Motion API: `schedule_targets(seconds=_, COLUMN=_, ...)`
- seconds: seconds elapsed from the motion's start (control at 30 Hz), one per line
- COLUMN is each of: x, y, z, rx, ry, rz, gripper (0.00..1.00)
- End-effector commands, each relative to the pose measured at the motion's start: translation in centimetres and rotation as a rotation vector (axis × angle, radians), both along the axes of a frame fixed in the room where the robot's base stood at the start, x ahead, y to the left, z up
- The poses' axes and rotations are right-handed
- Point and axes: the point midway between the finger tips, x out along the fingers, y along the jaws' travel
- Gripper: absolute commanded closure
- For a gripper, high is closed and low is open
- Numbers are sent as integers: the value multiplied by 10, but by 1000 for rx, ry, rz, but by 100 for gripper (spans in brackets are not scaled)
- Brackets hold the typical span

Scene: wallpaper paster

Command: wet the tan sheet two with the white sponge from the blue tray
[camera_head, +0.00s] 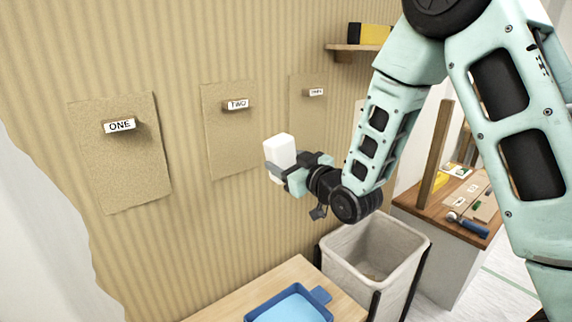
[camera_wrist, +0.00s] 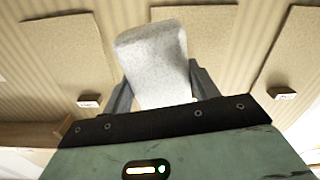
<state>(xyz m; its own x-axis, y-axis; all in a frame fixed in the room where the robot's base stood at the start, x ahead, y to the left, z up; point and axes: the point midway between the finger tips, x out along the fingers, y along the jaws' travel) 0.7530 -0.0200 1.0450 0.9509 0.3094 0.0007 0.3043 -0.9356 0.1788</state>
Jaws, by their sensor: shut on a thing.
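My gripper (camera_head: 287,172) is shut on the white sponge (camera_head: 279,150), held up in front of the wall. The sponge also shows between the fingers in the wrist view (camera_wrist: 155,65). Tan sheet two (camera_head: 228,145), labelled TWO, is on the wall to the left of the sponge in the head view. I cannot tell whether the sponge touches the wall; it appears apart from the sheet. The blue tray (camera_head: 318,297) with light blue liquid sits on a wooden table below, partly cut off by the picture's bottom edge.
Sheet one (camera_head: 122,165) hangs at left and sheet three (camera_head: 303,115) at right, each with a small labelled block. A grey bin (camera_head: 340,262) stands beside the wooden table (camera_head: 230,308). A workbench (camera_head: 440,208) with tools is at right. A shelf (camera_head: 345,47) juts from the wall.

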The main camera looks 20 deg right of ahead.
Motion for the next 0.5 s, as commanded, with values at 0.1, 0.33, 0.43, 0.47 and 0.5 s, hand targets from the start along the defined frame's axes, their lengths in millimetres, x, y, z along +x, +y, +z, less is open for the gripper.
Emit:
schedule_targets(seconds=0.1, x=0, y=0, z=-1, rx=1, ry=-2, rz=0, gripper=64)
schedule_targets(seconds=0.33, x=18, y=6, z=-1, rx=1, ry=-2, rz=0, gripper=64)
schedule_targets(seconds=0.43, x=30, y=9, z=-1, rx=1, ry=-1, rz=0, gripper=64)
schedule_targets(seconds=0.47, x=33, y=11, z=-1, rx=1, ry=-1, rz=0, gripper=64)
schedule_targets(seconds=0.5, x=37, y=12, z=-1, rx=1, ry=-2, rz=0, gripper=64)
